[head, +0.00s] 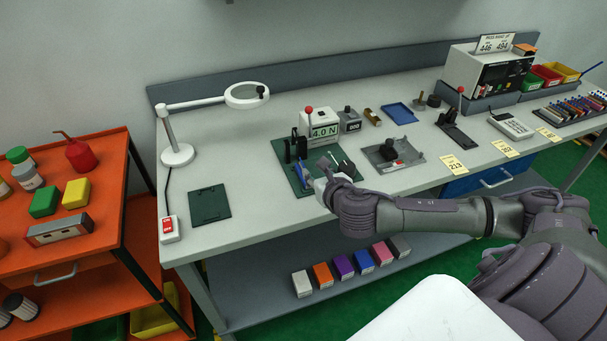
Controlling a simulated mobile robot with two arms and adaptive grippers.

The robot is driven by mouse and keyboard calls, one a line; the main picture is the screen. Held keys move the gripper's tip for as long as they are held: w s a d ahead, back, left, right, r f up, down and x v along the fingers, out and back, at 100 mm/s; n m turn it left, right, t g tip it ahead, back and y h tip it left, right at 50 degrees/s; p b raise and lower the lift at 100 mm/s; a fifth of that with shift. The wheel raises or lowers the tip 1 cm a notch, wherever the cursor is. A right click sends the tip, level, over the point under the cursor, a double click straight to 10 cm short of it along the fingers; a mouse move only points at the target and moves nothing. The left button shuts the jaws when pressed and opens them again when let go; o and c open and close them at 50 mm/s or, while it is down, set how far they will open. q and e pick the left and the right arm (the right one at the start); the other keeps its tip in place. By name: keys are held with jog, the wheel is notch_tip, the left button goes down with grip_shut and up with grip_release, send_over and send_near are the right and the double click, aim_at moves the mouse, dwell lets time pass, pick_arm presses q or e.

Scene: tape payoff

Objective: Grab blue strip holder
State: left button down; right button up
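A small, slim blue piece (301,174), which looks like the blue strip holder, stands on a dark green mat (283,157) near the front of the grey bench. My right gripper (322,181) reaches in from the right, its fingers just to the right of the blue piece at the mat's front edge. The gripper is small here and partly hidden by its own wrist. I cannot tell whether its fingers touch the blue piece or how far apart they are. My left gripper is not in view.
A white tester reading 4.0 N (321,129) with a red-knobbed lever stands behind the blue piece. A grey plate fixture (405,164) lies to the right. A second green mat (208,205) and a magnifier lamp (178,153) are left. Bare bench lies between the mats.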

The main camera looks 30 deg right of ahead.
aim_at(300, 167)
jog(key=x, duration=0.6)
jog(key=p+x, duration=0.1)
jog(key=x, duration=0.5)
jog(key=shift+f, duration=0.3)
grip_shut()
